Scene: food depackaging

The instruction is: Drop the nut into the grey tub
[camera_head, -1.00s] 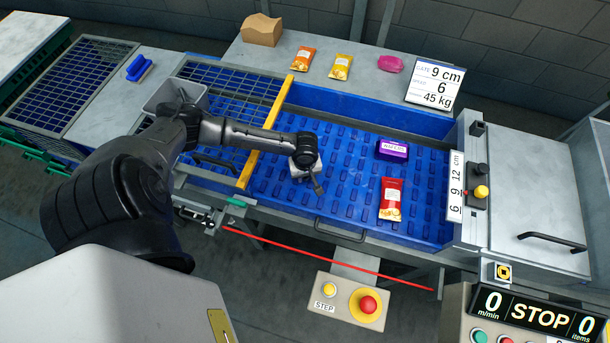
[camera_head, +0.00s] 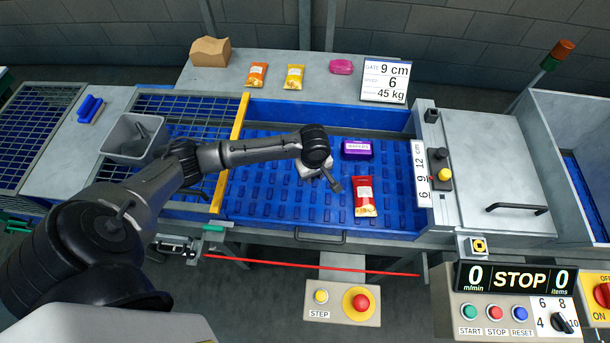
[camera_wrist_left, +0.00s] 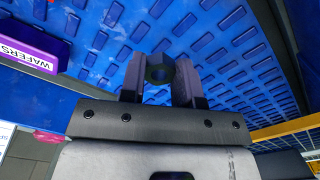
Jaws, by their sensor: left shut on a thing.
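My left gripper (camera_head: 335,184) is over the blue ribbed conveyor belt (camera_head: 275,190), just left of the red packet. In the head view the nut is too small to make out. My right gripper is not in view.
A purple wafers box (camera_head: 357,149) and a red packet (camera_head: 365,197) lie on the belt close to the gripper. A yellow bar (camera_head: 237,130) crosses between belt and grating. A blue brush (camera_head: 90,109) lies left of the tub. The belt's left part is clear.

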